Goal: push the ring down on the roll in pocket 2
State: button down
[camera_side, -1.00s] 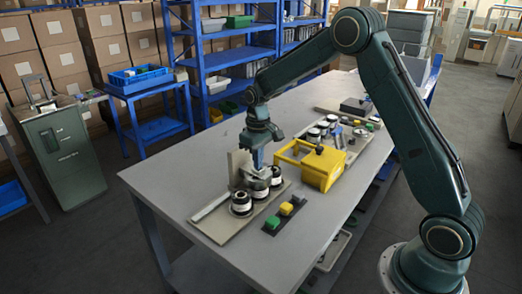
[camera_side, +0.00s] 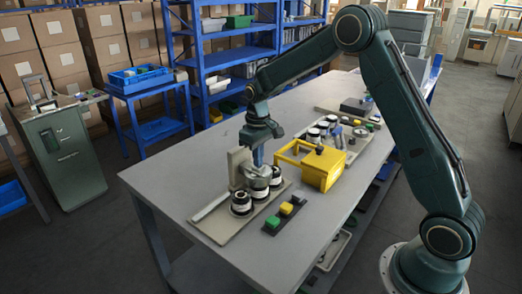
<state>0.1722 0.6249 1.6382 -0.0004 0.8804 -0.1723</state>
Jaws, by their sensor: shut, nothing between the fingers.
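Three dark rolls with white bands stand in a row on a beige fixture plate (camera_side: 213,222): a front roll (camera_side: 241,204), a middle roll (camera_side: 260,189) and a back roll (camera_side: 276,177). The middle one appears to be in pocket 2. A pale grey round part (camera_side: 255,173) lies over the middle roll, and I cannot tell whether it is the ring. My gripper (camera_side: 258,165) is shut and points down just above this part, with nothing held. Whether the fingertips touch it is too small to tell.
An upright beige plate (camera_side: 237,167) stands close behind the rolls on the left. A yellow open-framed box (camera_side: 322,168) is to the right. A strip with green, yellow and black blocks (camera_side: 285,213) lies in front. The left tabletop (camera_side: 175,175) is clear.

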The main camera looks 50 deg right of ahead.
notch_tip(320, 180, up, 7)
dwell(0.9)
jog(key=s+a+r+t, duration=0.3)
jog(key=s+a+r, duration=0.2)
jog(key=s+r, duration=0.8)
jog(key=s+a+f+t, duration=0.1)
jog(key=s, duration=0.8)
jog(key=s+a+f+t, duration=0.1)
jog(key=s+a, duration=0.1)
jog(key=s, duration=0.7)
jog(key=shift+a+t, duration=0.25)
jog(key=shift+t, duration=0.05)
